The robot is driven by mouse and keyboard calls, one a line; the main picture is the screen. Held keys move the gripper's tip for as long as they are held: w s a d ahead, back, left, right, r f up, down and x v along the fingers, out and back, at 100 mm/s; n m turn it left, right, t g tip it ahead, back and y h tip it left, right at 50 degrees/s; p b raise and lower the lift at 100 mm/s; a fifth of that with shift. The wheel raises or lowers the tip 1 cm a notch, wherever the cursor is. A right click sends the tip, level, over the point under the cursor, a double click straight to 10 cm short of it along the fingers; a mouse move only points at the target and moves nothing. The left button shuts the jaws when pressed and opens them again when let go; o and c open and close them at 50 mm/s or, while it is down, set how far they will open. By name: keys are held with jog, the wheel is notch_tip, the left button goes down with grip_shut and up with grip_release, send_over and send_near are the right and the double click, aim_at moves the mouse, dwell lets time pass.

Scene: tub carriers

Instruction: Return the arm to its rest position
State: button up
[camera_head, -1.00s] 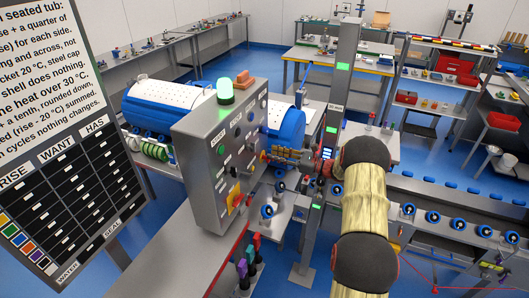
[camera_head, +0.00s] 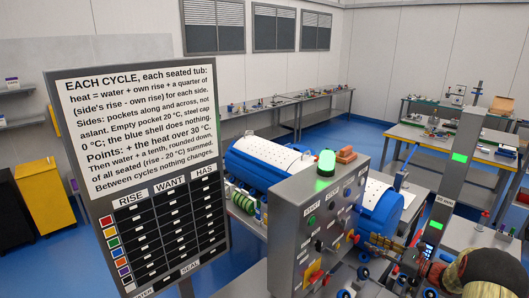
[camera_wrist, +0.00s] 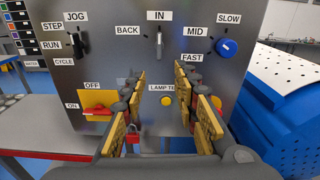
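My gripper (camera_head: 372,242) is at the lower right of the head view, in front of the grey control box (camera_head: 296,222). In the wrist view its two yellow-padded fingers (camera_wrist: 166,108) stand apart with nothing between them. They point at the control box face (camera_wrist: 110,62), which shows a JOG/STEP/RUN lever (camera_wrist: 80,42), a BACK/IN lever (camera_wrist: 158,42), a blue speed knob (camera_wrist: 227,47) and a red-handled OFF/ON switch (camera_wrist: 96,111). The fingers partly hide the LAMP TEST label. My arm fills the head view's lower right corner, partly cut off.
A green lamp (camera_head: 326,163) is lit on top of the control box. A blue drum with a white perforated top (camera_head: 275,158) lies behind it. A black board (camera_head: 140,150) with text and an empty-looking table stands left. A grey post (camera_head: 459,160) rises at right.

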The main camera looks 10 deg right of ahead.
jog(key=s+a+f+n+g+b, duration=0.1)
jog(key=s+a+f+n+g, duration=0.75)
jog(key=s, duration=0.45)
jog(key=s+a+r+n+h+b, duration=0.3)
jog(key=s+a+n+b, duration=0.2)
jog(key=s, duration=0.4)
jog(key=s+a+r+n+h+b, duration=0.3)
jog(key=s+a+n+b, duration=0.3)
jog(key=s+a+n, duration=0.2)
jog(key=s+a+r+n+h+b, duration=0.3)
jog(key=s+a, duration=0.6)
jog(key=s, duration=0.3)
jog(key=n+h+b, duration=0.1)
jog(key=n+b, duration=0.1)
jog(key=n, duration=0.1)
jog(key=shift+h+b, duration=0.35)
jog(key=shift+h, duration=0.05)
jog(key=shift+c, duration=0.2)
